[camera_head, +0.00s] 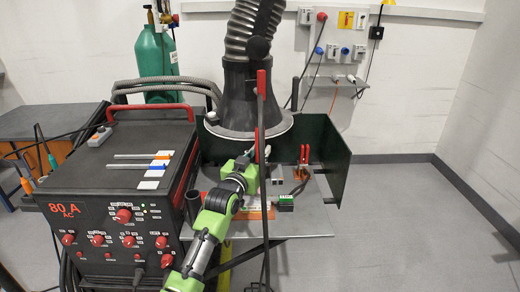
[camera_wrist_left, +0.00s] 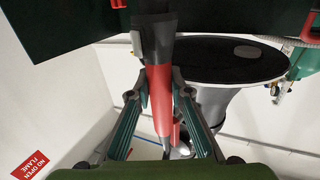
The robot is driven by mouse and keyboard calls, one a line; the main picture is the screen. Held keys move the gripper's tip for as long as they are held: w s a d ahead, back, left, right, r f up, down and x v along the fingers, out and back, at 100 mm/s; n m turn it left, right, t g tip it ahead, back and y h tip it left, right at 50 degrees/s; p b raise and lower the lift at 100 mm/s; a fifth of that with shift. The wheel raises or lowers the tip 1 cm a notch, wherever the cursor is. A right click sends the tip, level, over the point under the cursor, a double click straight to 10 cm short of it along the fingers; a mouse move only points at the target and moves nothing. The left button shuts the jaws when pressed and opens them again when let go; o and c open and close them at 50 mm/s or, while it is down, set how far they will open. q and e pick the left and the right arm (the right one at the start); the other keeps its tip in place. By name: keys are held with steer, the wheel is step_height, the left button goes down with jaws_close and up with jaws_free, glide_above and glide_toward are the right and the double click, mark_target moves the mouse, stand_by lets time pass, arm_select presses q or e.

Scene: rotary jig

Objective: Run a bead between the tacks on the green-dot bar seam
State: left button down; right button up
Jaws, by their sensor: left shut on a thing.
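My left gripper (camera_head: 256,160) is over the back of the work table, under the fume hood. In the left wrist view its fingers (camera_wrist_left: 157,90) are shut on a red and grey torch (camera_wrist_left: 160,95), whose narrow end points down in that picture. In the head view the torch is hard to tell apart from a tall dark and red upright in front of the hood. A small block with a green face (camera_head: 286,202) lies on the table right of my arm. I cannot make out the green-dot bar, its seam or tacks. My right gripper is not in view.
The wide fume hood (camera_head: 240,105) hangs low over the table. A dark green screen (camera_head: 335,160) closes the right side, with red-handled clamps (camera_head: 303,155) inside it. The welding machine (camera_head: 115,190) stands at the left, with rods on its top. The floor at right is clear.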

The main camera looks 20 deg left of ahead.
arm_select(q)
steer(key=shift+s+a+r+p, duration=0.1)
steer(key=shift+a+r+p, duration=0.05)
steer(key=shift+a+p, duration=0.2)
steer(key=shift+s+a+f+b, duration=0.2)
steer(key=shift+a+f, duration=0.35)
steer(key=shift+a, duration=0.1)
steer(key=shift+s+a+f+b, duration=0.2)
steer(key=shift+a+f, duration=0.35)
steer(key=shift+a, duration=0.1)
steer(key=shift+f, duration=0.15)
stand_by(0.4)
steer(key=shift+f, duration=0.45)
stand_by(0.7)
steer(key=shift+r, duration=0.1)
stand_by(0.6)
steer(key=shift+w+d+p, duration=0.2)
steer(key=shift+w+d, duration=0.05)
steer(key=shift+d, duration=0.6)
steer(key=shift+w+d+p, duration=0.15)
steer(key=shift+w+d, duration=0.05)
steer(key=shift+d, duration=0.65)
stand_by(1.2)
